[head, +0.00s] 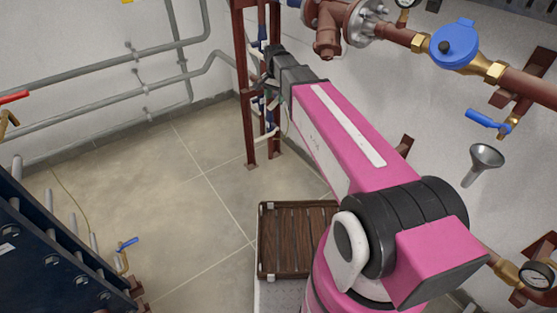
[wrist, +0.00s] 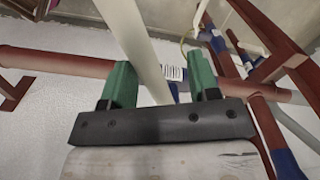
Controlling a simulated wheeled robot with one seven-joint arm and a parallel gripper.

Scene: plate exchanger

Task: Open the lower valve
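My gripper (wrist: 162,78) shows in the wrist view with its two green fingers apart. A long whitish bar (wrist: 136,48), perhaps a valve lever, runs down between the fingers. I cannot tell whether it touches either finger. A second white lever (wrist: 247,27) with blue parts near it stands to the right. In the head view my arm reaches to the dark red frame (head: 247,100), where a lower white lever (head: 266,136) shows near the frame's legs. My fingertips are hard to make out there. I cannot tell which lever is the lower valve's.
A brown-red pipe (wrist: 60,62) crosses behind my fingers. Red frame bars (wrist: 275,65) and a blue fitting (wrist: 285,163) stand close on the right.

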